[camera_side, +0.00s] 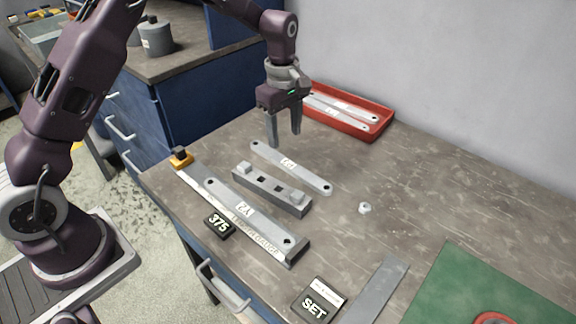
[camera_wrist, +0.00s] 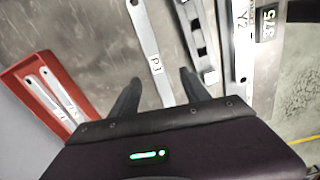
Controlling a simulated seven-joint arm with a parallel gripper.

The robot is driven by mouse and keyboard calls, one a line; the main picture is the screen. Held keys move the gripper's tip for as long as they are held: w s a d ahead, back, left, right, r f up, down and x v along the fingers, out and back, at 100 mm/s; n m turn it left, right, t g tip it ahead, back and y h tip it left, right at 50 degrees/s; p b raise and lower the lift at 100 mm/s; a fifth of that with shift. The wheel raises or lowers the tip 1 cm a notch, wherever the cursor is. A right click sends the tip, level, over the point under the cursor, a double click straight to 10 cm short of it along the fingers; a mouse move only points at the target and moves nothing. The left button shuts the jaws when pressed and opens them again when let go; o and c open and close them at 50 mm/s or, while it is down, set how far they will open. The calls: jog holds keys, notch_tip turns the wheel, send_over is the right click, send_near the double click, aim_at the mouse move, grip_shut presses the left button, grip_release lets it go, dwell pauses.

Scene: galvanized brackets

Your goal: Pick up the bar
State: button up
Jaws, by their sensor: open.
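A flat grey metal bar with a white label reading P1 (camera_side: 308,178) lies on the workbench, with a hole at each end. It also shows in the wrist view (camera_wrist: 143,30), with its near end between my fingers as seen from there. My gripper (camera_side: 284,139) is open and empty, pointing down above the bench near the far-left end of this bar. Its two dark fingers show in the wrist view (camera_wrist: 160,76). A second bar labelled Y2 (camera_side: 262,222) lies on a length gauge (camera_side: 195,175) closer to the bench's front edge.
A grey block with pegs and square holes (camera_side: 270,190) lies between the two bars. A red tray (camera_side: 375,130) behind holds more labelled bars. A small nut (camera_side: 365,208), a 375 plate (camera_side: 219,225), a SET plate (camera_side: 318,300) and a green mat (camera_side: 470,290) are around.

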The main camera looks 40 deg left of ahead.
aim_at(288, 163)
jog(key=shift+n, duration=0.5)
jog(key=f, duration=0.3)
jog(key=w+f, duration=0.1)
jog(key=f, duration=0.6)
jog(key=shift+w, duration=0.2)
jog(key=shift+r, duration=0.15)
grip_shut()
